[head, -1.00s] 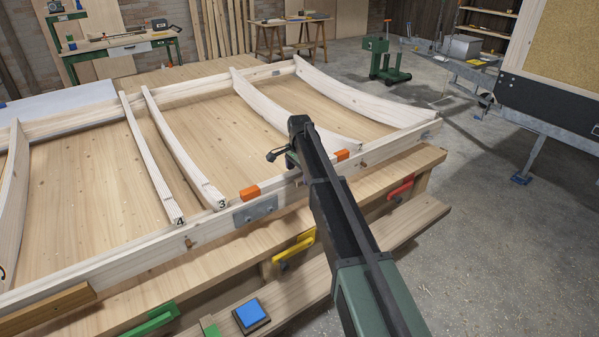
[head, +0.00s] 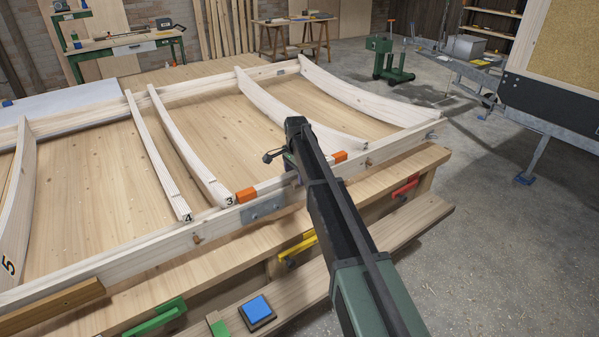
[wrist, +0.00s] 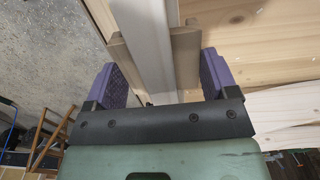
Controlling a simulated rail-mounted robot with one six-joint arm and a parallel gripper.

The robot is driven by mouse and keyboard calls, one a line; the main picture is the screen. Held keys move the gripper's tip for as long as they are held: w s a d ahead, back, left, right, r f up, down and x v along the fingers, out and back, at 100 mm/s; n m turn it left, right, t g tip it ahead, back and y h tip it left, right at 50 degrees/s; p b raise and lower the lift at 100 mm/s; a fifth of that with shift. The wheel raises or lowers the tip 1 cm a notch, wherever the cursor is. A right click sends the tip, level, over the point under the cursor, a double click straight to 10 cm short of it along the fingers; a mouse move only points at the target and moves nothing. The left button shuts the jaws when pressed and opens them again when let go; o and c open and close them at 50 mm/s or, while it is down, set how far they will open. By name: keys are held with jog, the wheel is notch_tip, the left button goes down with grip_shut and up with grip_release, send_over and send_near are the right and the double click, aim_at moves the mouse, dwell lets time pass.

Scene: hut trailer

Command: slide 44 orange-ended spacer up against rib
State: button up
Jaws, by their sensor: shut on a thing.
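The orange-ended spacer lies along the inside of the frame's front rail in the head view. Its left orange end (head: 246,195) sits right beside the front end of rib 3 (head: 228,200); I cannot tell whether they touch. Its right orange end (head: 340,157) shows just past my arm. My gripper (head: 290,163) is shut on the spacer's middle, mostly hidden behind the arm. In the wrist view a pale bar (wrist: 152,45) flanked by brown wooden pieces lies between my gripper's purple pads (wrist: 160,82).
Rib 4 (head: 165,165) stands left of rib 3, and rib 5 (head: 18,200) is at the far left. Another curved rib (head: 290,105) lies right of the gripper. A metal plate (head: 262,209) is on the front rail. Yellow (head: 298,247), green and red clamp-like handles sit below it.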

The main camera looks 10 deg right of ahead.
aim_at(294, 172)
jog(key=shift+s+a, duration=0.25)
jog(key=shift+a, duration=0.3)
jog(key=o, duration=0.9)
notch_tip(294, 172, up, 11)
jog(key=p, duration=1)
jog(key=shift+f+p, duration=0.1)
jog(key=shift+p, duration=0.3)
